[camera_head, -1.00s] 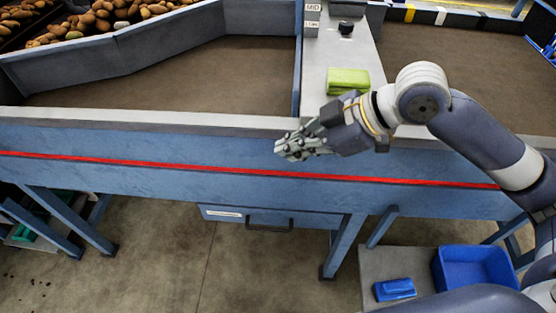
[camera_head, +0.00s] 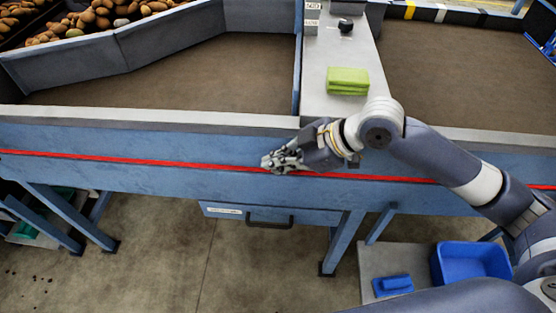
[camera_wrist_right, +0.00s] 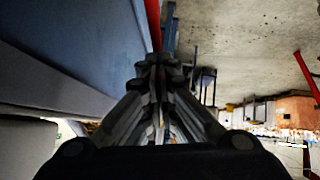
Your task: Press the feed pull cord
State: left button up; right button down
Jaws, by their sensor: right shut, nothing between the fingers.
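The feed pull cord (camera_head: 130,161) is a red line running along the blue front side of the grader, across almost the whole head view. My right gripper (camera_head: 268,163) is shut and empty, with its fingertips at the cord in the head view and covering a short stretch of it. I cannot tell whether they touch it. In the right wrist view the closed fingers (camera_wrist_right: 160,75) point ahead, and the red cord (camera_wrist_right: 153,22) shows just beyond their tips, beside the blue side panel. My left gripper is not in view.
The grader's grey rim (camera_head: 150,117) runs above the cord. A green sponge-like block (camera_head: 347,81) and a black knob (camera_head: 345,25) are on the grey divider. Potatoes lie at the upper left. A blue bin (camera_head: 470,263) and a blue block (camera_head: 393,286) stand at the lower right.

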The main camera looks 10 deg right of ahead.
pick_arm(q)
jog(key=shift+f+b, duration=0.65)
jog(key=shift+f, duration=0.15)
pick_arm(e)
notch_tip(320, 180, down, 4)
jog(key=shift+f, duration=0.25)
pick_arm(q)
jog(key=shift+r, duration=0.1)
pick_arm(e)
jog(key=shift+s, duration=0.1)
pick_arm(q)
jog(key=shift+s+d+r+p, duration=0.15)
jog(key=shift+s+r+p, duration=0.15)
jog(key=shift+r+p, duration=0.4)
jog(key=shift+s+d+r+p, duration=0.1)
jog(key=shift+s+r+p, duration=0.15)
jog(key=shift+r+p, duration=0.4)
pick_arm(e)
jog(key=a+r+v, duration=0.2)
jog(key=v, duration=1.1)
jog(key=shift+a, duration=0.1)
